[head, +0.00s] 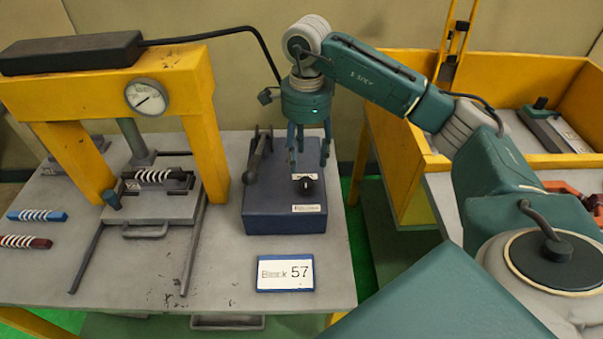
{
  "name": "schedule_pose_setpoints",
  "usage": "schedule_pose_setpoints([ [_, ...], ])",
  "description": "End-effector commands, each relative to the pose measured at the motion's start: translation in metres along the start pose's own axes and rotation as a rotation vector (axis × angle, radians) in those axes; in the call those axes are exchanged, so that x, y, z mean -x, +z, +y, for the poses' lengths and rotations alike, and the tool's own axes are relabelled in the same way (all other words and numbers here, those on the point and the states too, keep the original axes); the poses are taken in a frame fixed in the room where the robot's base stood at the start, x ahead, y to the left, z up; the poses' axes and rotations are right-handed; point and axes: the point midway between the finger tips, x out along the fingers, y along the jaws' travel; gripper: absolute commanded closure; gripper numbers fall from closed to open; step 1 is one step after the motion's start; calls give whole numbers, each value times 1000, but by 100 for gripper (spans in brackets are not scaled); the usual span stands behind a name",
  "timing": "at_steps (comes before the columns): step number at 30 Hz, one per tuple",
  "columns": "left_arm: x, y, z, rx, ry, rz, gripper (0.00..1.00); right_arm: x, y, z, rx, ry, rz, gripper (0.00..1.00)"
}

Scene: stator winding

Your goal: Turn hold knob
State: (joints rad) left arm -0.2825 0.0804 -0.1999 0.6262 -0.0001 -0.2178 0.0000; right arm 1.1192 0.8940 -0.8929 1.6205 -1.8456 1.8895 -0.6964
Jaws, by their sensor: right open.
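A small black knob (305,184) sits on a white plate on top of a dark blue box (270,216) on the grey table. My right gripper (308,160) points down above the box, just behind and over the knob. Its fingers are apart with nothing between them. The fingertips look a little above the knob, and I cannot tell whether they touch anything. My left gripper is out of view.
A dark lever (259,152) stands on the box's left side. A yellow press (201,110) with a gauge (146,97) stands to the left. A sign (285,273) lies in front. A yellow bin (401,190) stands at right.

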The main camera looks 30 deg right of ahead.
Motion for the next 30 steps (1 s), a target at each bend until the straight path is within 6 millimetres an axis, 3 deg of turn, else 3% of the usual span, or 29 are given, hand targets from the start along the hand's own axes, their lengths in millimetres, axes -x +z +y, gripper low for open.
schedule_pose_setpoints([
  [3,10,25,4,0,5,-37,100,-22,-1,2,0,6,2,48],
  [8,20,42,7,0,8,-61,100,-52,-1,1,-2,4,2,48],
  [11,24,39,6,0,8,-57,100,-68,0,1,0,3,0,48],
  [19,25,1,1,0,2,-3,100,-88,0,0,-1,-1,0,48],
  [26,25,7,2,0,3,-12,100,-88,0,0,0,-1,0,48],
  [30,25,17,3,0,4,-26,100,-88,0,0,0,-1,0,74],
])
